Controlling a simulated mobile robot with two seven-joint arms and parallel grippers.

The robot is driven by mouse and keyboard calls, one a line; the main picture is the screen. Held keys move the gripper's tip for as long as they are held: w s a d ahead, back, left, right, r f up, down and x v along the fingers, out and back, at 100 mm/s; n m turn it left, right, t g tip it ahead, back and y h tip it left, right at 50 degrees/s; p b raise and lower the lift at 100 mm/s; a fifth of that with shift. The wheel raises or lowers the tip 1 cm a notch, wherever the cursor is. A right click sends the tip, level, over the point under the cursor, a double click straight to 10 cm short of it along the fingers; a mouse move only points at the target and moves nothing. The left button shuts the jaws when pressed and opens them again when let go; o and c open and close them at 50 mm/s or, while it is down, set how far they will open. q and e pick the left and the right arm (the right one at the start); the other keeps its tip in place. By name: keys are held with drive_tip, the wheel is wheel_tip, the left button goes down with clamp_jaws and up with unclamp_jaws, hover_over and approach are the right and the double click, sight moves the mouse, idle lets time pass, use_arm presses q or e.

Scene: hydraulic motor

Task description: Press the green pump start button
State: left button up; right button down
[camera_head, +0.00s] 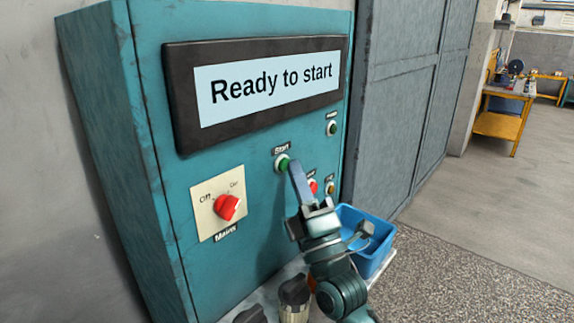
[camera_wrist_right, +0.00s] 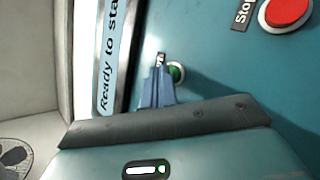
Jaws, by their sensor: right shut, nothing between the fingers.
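The green start button (camera_head: 283,163) sits under a "Start" label on the front of the teal control cabinet (camera_head: 255,215). The cabinet's display (camera_head: 270,82) reads "Ready to start". My right gripper (camera_head: 294,166) is shut and empty, its blue fingers pointing at the panel with the tips at the right edge of the button. In the right wrist view the shut fingers (camera_wrist_right: 159,82) lie beside the green button (camera_wrist_right: 176,72) and partly cover its label. I cannot tell whether the tips touch the button. My left gripper is not in view.
A red stop button (camera_head: 312,186) is just right of and below the tips; it is clear in the wrist view (camera_wrist_right: 288,10). A red mains knob (camera_head: 227,207) is lower left. A blue bin (camera_head: 375,254) and a dark-capped container (camera_head: 294,291) stand below.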

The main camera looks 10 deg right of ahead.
idle(0.6)
drive_tip(key=shift+s+d+p, duration=0.35)
drive_tip(key=shift+s+d, duration=0.1)
drive_tip(key=shift+s, duration=0.1)
drive_tip(key=s+d, duration=0.1)
drive_tip(key=s, duration=0.1)
drive_tip(key=s+d+p, duration=0.1)
drive_tip(key=s+d, duration=0.1)
idle(0.4)
drive_tip(key=shift+f, duration=0.1)
idle(0.4)
